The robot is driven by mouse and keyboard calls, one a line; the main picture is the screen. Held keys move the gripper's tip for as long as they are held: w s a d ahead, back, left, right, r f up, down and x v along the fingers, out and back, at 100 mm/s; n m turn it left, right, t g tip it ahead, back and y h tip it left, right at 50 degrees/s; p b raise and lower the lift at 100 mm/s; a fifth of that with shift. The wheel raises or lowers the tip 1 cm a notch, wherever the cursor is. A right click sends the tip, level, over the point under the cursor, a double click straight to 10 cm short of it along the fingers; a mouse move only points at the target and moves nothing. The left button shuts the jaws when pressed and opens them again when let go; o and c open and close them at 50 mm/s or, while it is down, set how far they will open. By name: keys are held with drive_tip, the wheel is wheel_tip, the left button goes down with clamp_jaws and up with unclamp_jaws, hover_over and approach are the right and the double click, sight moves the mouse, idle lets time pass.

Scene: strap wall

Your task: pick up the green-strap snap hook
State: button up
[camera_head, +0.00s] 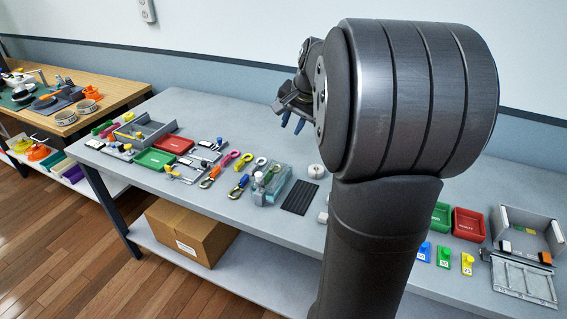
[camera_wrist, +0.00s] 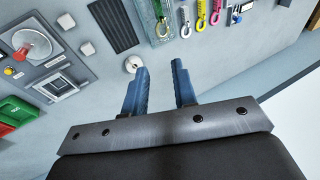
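A snap hook with a yellow-green strap (camera_wrist: 160,14) shows at the top of the wrist view, in or over a translucent green case (camera_head: 279,184). The case partly hides it in the head view, so I cannot tell exactly how it lies. Beside it are hooks with white (camera_wrist: 185,18), yellow (camera_wrist: 201,13), pink (camera_wrist: 216,10) and blue (camera_wrist: 236,10) straps. My gripper (camera_wrist: 159,65) is open, with nothing between its blue fingers. It is high above the table (camera_head: 232,211), apart from the hooks. In the head view my gripper (camera_head: 291,122) shows beside my large dark arm link.
A ribbed black mat (camera_head: 300,197) and a white round piece (camera_head: 316,171) lie right of the case. Green (camera_head: 155,159) and red (camera_head: 174,144) trays stand at the left. My arm hides part of the table. A cardboard box (camera_head: 190,232) is on the lower shelf.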

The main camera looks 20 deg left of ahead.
drive_tip(key=s+a+f+t+h, duration=0.2)
drive_tip(key=s+a+f+h, duration=0.25)
drive_tip(key=a, duration=0.45)
hover_over(268, 174)
drive_tip(key=s, duration=0.3)
drive_tip(key=shift+y, duration=0.25)
drive_tip(key=f, duration=1.1)
drive_tip(key=shift+w+f, duration=0.2)
drive_tip(key=shift+f, duration=0.2)
drive_tip(key=x, duration=0.5)
drive_tip(key=shift+d+f, duration=0.1)
clamp_jaws()
